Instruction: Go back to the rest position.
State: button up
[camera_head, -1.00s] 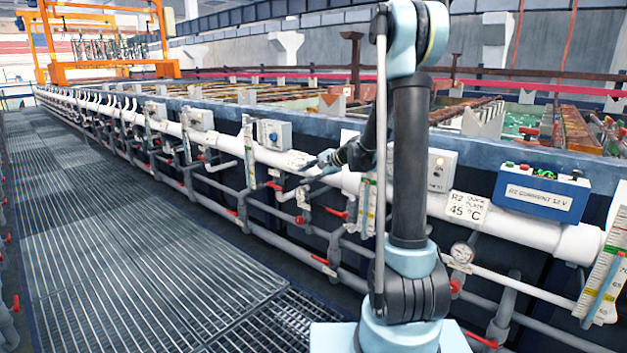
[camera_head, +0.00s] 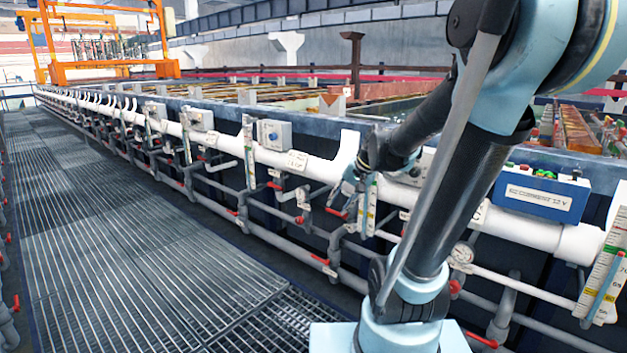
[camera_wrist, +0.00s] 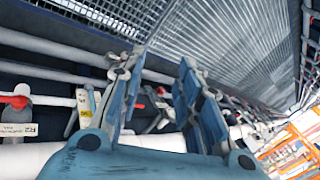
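My gripper (camera_head: 350,207) hangs in front of the white pipe beside the tank line in the head view, its fingers pointing down. In the wrist view my gripper (camera_wrist: 158,75) shows two blue-grey fingers standing apart, with nothing held between them. The arm leans across the right half of the head view and hides part of the tanks and pipe behind it.
A white pipe (camera_head: 325,168) with red-handled valves and gauges runs along the tanks. A blue control box (camera_head: 543,192) sits at the right. The grated walkway (camera_head: 130,230) on the left is clear. An orange gantry (camera_head: 110,68) stands far back.

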jog(key=s+d+f+n+h, duration=0.2)
jog(key=s+d+f, duration=0.2)
jog(key=s, duration=0.5)
jog(key=s+d+f+n+g+h, duration=0.1)
jog(key=s+d+f, duration=0.3)
jog(key=s, duration=0.5)
jog(key=shift+s+d+n+g+h, duration=0.4)
jog(key=shift+d+h, duration=0.4)
jog(key=shift+d, duration=0.4)
jog(key=shift+o, duration=0.2)
jog(key=shift+w, duration=0.1)
